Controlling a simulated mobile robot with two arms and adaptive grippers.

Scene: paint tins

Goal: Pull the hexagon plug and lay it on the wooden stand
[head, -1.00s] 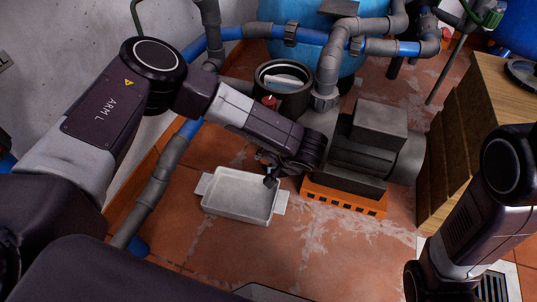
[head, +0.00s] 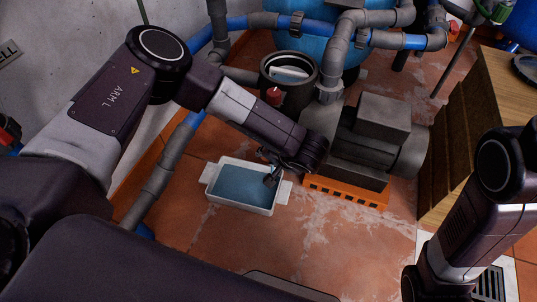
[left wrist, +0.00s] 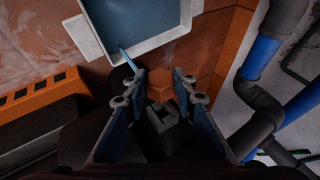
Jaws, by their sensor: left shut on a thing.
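The hexagon plug (left wrist: 160,85) is a small brown-orange block between the fingertips of my left gripper (left wrist: 159,84) in the left wrist view. The gripper is shut on it. In the head view my left gripper (head: 271,168) is low beside the grey pump (head: 376,140), above the right end of the white tray; the plug cannot be made out there. A thin blue stream (left wrist: 127,58) runs into the tray beside the fingers. The wooden stand (head: 500,85) is at the right, with a dark round object on top. My right gripper is out of view.
The white tray (head: 212,196) on the tiled floor holds blue water. The pump sits on an orange slotted base (head: 346,193). A grey open pot (head: 289,62) and blue and grey pipes (head: 330,35) stand behind. Floor in front of the tray is clear.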

